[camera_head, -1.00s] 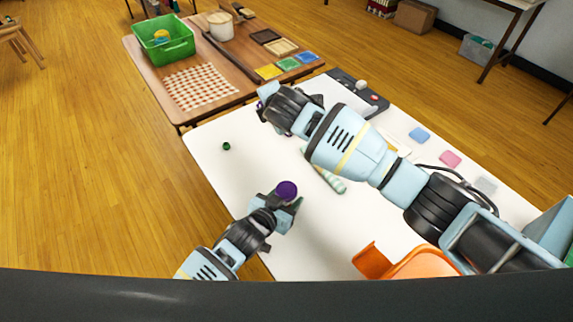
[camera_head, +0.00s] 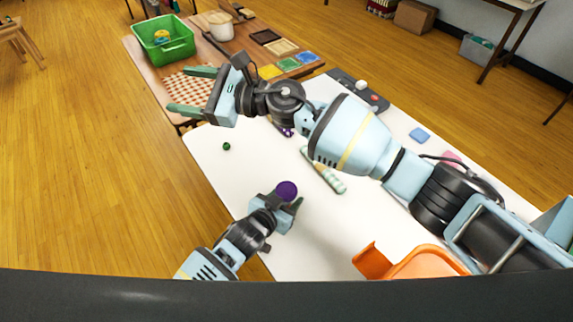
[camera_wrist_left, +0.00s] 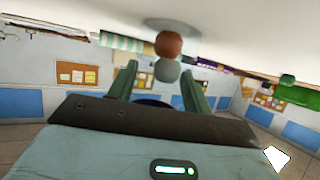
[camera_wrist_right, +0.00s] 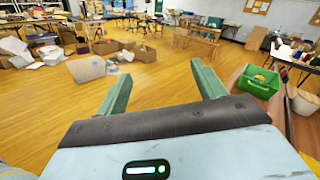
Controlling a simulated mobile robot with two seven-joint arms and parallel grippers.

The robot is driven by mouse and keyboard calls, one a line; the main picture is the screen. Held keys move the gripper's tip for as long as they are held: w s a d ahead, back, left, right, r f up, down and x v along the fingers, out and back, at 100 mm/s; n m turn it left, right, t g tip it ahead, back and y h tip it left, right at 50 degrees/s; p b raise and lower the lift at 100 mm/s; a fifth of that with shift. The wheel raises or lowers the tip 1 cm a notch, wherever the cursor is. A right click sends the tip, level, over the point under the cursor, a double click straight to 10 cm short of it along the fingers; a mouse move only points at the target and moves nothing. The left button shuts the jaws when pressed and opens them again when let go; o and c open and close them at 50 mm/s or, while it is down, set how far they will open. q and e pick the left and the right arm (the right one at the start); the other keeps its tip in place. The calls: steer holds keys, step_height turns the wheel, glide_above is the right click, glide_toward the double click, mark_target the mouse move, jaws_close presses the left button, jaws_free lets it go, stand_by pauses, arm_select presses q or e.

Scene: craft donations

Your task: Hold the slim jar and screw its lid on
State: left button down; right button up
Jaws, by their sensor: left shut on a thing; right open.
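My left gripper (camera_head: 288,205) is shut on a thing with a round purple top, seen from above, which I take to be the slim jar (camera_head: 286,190). The gripper hides its body, and I cannot tell whether the purple top is a lid. In the left wrist view, a dark bluish edge (camera_wrist_left: 150,100) shows between the fingers. A small dark green round thing (camera_head: 227,146) lies on the white table; I cannot tell whether it is a lid. My right gripper (camera_head: 178,89) is open and empty, at the upper left, in front of the checked cloth.
The white table (camera_head: 240,175) is bare around the green thing. A pale striped roll (camera_head: 330,178) lies mid-table. A purple dotted thing (camera_head: 286,131) is partly hidden by my right arm. A green crate (camera_head: 164,50) stands on the wooden table.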

steer(key=s+f+n+g+h, duration=0.4)
steer(key=s+f+n, duration=0.1)
steer(key=f+n, duration=0.15)
steer(key=n+h, duration=0.9)
steer(key=h, duration=0.5)
glide_above(287, 190)
steer(key=shift+m, duration=0.25)
step_height(287, 190, down, 12)
steer(key=shift+r, duration=0.15)
steer(key=shift+f, duration=4.05)
